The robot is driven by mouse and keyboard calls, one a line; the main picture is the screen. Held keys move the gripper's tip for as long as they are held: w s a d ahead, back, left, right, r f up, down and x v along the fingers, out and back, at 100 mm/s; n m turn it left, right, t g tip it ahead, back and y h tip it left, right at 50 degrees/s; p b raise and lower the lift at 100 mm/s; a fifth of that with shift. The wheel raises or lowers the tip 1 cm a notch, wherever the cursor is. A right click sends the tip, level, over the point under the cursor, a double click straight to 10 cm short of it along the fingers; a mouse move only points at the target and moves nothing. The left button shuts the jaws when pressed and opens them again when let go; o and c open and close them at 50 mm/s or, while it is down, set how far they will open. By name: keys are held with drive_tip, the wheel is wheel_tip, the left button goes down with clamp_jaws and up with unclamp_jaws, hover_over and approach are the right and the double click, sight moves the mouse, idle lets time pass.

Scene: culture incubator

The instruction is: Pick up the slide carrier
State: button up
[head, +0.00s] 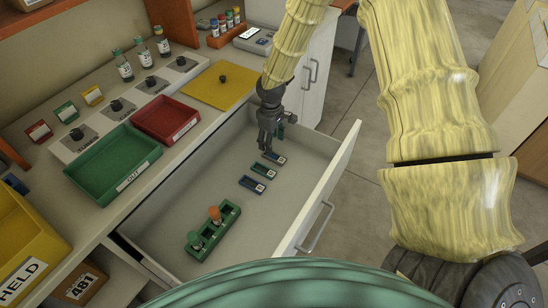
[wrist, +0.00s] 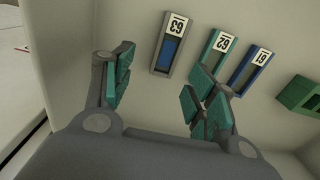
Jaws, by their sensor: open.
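Three slide carriers lie in a row on the drawer floor. In the wrist view they are a grey one marked 63 (wrist: 172,45) with a blue slot, a teal one marked 62 (wrist: 217,50) and a blue one marked 61 (wrist: 250,68). In the head view, carrier 63 (head: 274,158) is nearest my gripper, then 62 (head: 263,171) and 61 (head: 252,184). My gripper (head: 269,143) is open and empty, above the drawer near carrier 63. In the wrist view (wrist: 163,92), carrier 63 shows beyond the gap between the fingers; the right finger partly covers 62.
The open drawer (head: 190,220) has walls around the carriers. A green rack (head: 214,230) with an orange-topped item stands in its near part. The counter holds a green tray (head: 92,180), a red tray (head: 166,120), a yellow mat (head: 220,86) and vials (head: 123,65).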

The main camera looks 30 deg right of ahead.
sight(272, 155)
drive_tip(key=shift+s+a+f+p, duration=0.1)
drive_tip(key=shift+s+f+p, duration=0.15)
drive_tip(key=shift+f, duration=0.8)
drive_tip(key=shift+s+a+f+p, duration=0.15)
drive_tip(key=shift+s+f, duration=0.15)
drive_tip(key=shift+f, duration=0.75)
drive_tip(key=shift+d+f, duration=0.1)
drive_tip(key=shift+f, duration=0.65)
drive_tip(key=shift+c, duration=0.2)
drive_tip(key=c, duration=0.9)
